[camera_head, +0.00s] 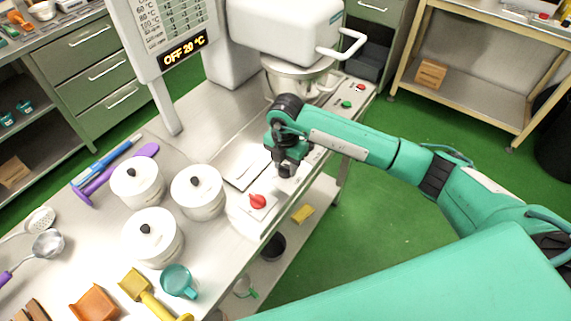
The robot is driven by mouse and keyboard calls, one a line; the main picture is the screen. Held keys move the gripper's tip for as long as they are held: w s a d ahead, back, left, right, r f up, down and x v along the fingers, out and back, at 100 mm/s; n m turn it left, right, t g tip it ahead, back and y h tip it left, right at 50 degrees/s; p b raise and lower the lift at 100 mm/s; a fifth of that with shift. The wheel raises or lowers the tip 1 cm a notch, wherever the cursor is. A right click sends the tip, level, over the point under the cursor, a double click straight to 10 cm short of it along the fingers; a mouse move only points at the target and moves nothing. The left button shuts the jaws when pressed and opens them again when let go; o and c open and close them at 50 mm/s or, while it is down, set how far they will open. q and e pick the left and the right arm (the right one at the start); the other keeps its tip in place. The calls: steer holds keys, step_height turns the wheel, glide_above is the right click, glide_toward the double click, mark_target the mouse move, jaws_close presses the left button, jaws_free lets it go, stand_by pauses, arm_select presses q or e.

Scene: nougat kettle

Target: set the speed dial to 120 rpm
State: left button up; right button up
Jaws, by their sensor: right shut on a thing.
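My right gripper (287,168) points down over the front strip of the steel bench, its fingers shut. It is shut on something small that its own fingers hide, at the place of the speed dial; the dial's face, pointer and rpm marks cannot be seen. A red knob (257,201) sits in plain view on a pale panel to the lower left of the gripper, apart from it. The white mixer (290,28) stands behind, with its steel bowl (296,80) under the head. My left gripper is out of view.
A red button (360,87) and a green button (347,104) sit on the front strip at right. White lidded pots (198,192) stand left of the gripper. A display (185,49) reads OFF 20 °C. A teal mug (178,281) is near the front edge.

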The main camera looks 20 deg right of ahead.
mark_target(286, 166)
steer(key=shift+r, duration=0.1)
stand_by(0.3)
steer(key=o, duration=1)
step_height(286, 166, up, 14)
steer(key=b, duration=0.3)
